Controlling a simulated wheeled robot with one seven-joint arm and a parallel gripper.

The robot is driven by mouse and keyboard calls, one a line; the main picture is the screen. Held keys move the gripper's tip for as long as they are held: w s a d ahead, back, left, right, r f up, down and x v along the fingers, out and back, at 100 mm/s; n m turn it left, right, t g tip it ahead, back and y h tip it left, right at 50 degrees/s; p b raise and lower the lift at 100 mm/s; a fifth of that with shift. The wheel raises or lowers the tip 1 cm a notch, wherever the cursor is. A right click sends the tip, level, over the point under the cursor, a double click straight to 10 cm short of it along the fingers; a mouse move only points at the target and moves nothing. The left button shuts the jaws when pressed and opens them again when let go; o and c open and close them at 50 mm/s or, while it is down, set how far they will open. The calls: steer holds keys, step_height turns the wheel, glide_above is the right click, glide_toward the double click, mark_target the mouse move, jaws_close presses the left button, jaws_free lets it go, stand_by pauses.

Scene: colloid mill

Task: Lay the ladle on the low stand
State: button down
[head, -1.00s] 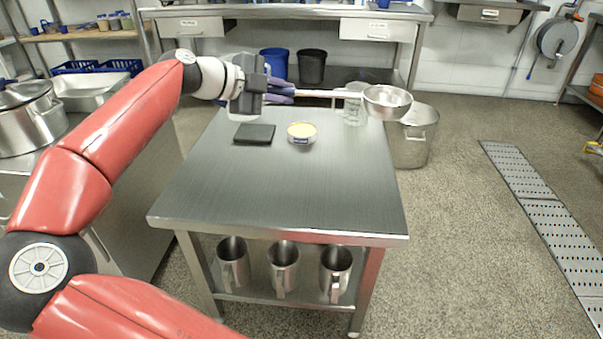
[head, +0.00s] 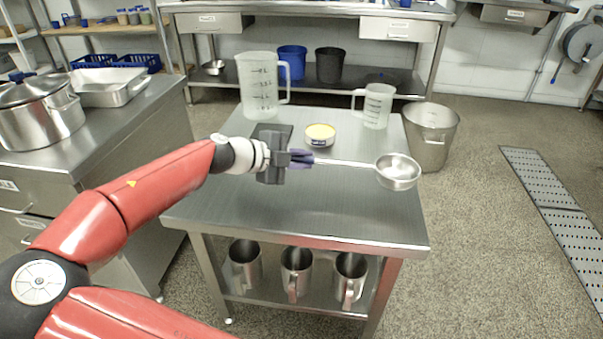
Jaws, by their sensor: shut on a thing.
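The ladle has a round steel bowl (head: 398,173) and a thin pale handle (head: 347,162). My gripper (head: 300,159) is shut on the handle's left end and holds the ladle roughly level, with its bowl to the right. The ladle shows over the right half of the steel table (head: 300,212); its exact height above the top is hard to tell. A dark, flat square slab (head: 270,131), which may be the low stand, lies on the table's back left. My gripper partly hides it, and nothing is seen lying on its visible part.
A yellow-topped tin (head: 320,135) stands beside the slab. A large clear jug (head: 259,85) and a smaller one (head: 377,106) stand at the table's back. Several steel jugs (head: 296,270) are on the shelf below. A steel bin (head: 431,138) stands right. The table's front is clear.

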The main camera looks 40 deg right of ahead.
steer(key=shift+f, duration=2)
steer(key=shift+f+b, duration=0.2)
steer(key=shift+b, duration=0.1)
steer(key=c, duration=1.4)
jaws_free()
steer(key=shift+o, duration=0.2)
steer(key=shift+r, duration=0.15)
steer(key=shift+a+r, duration=0.1)
steer(key=shift+r, duration=0.05)
steer(key=v, duration=1.1)
steer(key=shift+w+a+r, duration=0.1)
steer(key=shift+a, duration=0.25)
